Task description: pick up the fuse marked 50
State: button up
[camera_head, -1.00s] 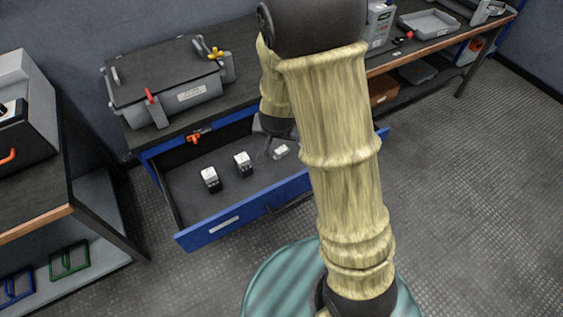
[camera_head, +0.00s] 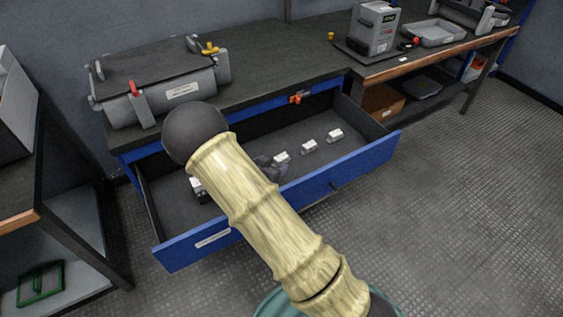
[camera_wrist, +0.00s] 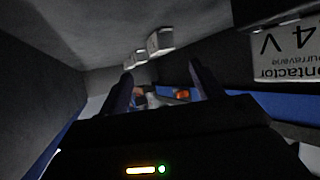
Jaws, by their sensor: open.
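Small white blocks lie in the open blue drawer (camera_head: 340,172) in the head view: one (camera_head: 282,157) beside my gripper, one (camera_head: 309,145) in the middle and one (camera_head: 335,135) farthest right. They may be fuses; no 50 can be read on any. My gripper (camera_head: 268,169) is low in the drawer, partly hidden by my arm. In the wrist view its two dark fingers (camera_wrist: 160,84) stand apart with nothing clearly held between them. White blocks (camera_wrist: 160,41) show in a row beyond the fingers there.
A block labelled contactor (camera_wrist: 288,48) is close at the right of the wrist view. A white-topped dark block (camera_head: 199,186) sits at the drawer's left, partly behind my arm. An orange-red piece (camera_head: 299,97) is at the drawer's back edge.

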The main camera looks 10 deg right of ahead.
aim_at(281, 157)
jog(key=shift+f, duration=0.1)
jog(key=shift+b+x, duration=0.3)
jog(key=shift+x, duration=0.8)
jog(key=shift+b+x, duration=0.8)
jog(key=shift+x, duration=1.85)
jog(key=shift+a, duration=0.1)
jog(key=c, duration=1.4)
jog(key=shift+c, duration=0.2)
notch_tip(281, 157, up, 10)
jog(key=p, duration=0.3)
